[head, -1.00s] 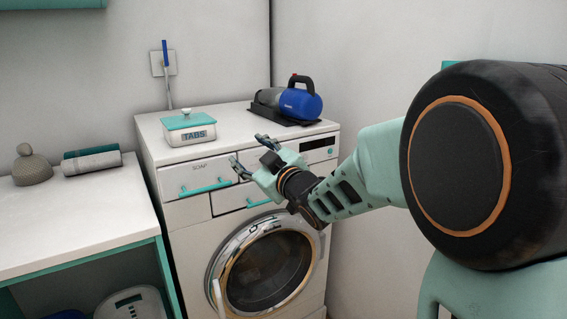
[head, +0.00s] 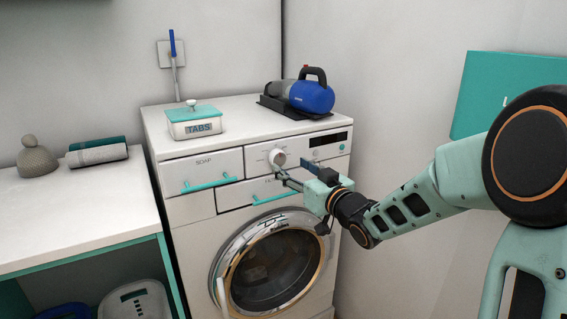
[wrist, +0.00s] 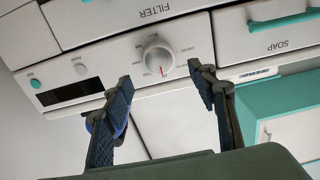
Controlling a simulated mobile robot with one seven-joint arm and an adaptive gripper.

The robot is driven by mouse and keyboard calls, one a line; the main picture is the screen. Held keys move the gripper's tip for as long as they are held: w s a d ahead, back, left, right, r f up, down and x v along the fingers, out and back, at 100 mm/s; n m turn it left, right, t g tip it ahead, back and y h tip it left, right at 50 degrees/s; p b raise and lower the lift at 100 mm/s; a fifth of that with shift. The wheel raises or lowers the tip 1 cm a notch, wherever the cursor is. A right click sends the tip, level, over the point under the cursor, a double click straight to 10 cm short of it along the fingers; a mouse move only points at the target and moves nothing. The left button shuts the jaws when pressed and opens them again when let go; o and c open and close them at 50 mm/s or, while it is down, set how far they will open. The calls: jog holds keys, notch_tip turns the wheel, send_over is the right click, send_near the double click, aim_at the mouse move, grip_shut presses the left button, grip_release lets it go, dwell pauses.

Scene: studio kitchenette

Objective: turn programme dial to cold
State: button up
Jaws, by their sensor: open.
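The programme dial (head: 277,157) is a round white knob on the control panel of the white washing machine (head: 190,208). In the wrist view the dial (wrist: 158,58) has a red pointer mark on its face, toward the lower part of the picture, and fine markings around it. The setting names are too small to read. My gripper (head: 292,172) is open in front of the panel, close to the dial. In the wrist view my gripper (wrist: 160,85) has its two fingers apart, with the dial between and just beyond their tips. I cannot see contact.
The soap drawer (head: 203,170) and filter drawer have teal handles. A dark display (head: 328,141) is right of the dial. The tabs box (head: 194,122) and a blue handheld vacuum (head: 311,96) stand on top. A counter (head: 80,225) is at left.

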aim_at(281, 158)
jog(key=x, duration=0.6)
jog(key=shift+b, duration=0.3)
jog(key=shift+s, duration=0.1)
jog(key=c, duration=1.1)
jog(key=m+p, duration=0.4)
jog(key=shift+d+r+m, duration=0.15)
jog(key=shift+m, duration=0.15)
jog(key=shift+f+m+p, duration=0.2)
jog(key=shift+m+p, duration=1.25)
jog(key=shift+m, duration=0.55)
